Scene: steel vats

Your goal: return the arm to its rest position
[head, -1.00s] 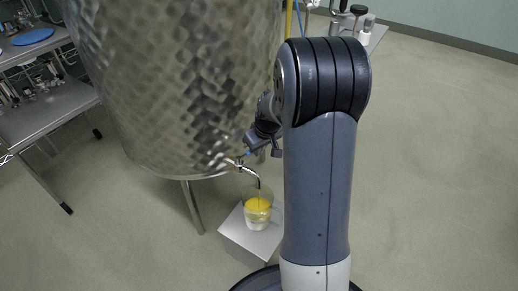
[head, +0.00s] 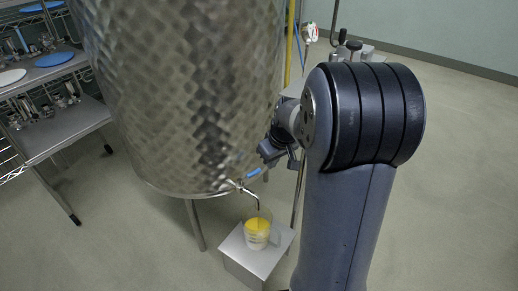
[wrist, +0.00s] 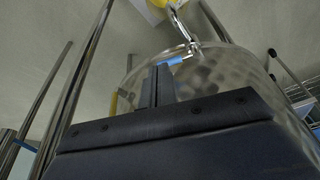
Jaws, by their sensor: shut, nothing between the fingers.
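My gripper (head: 273,153) is shut and empty, beside the lower right side of the steel vat (head: 180,100). In the wrist view its fingers (wrist: 157,86) are together, close to a blue tap handle (wrist: 176,61). In the head view a gap shows between the fingers and the blue handle (head: 254,172).
The beaker stands on a small grey stand (head: 258,262). A steel rack (head: 60,125) with plates and metal fittings is at the left. A yellow pipe (head: 289,45) and a metal table with fittings are behind the arm. The floor at the right (head: 465,180) is clear.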

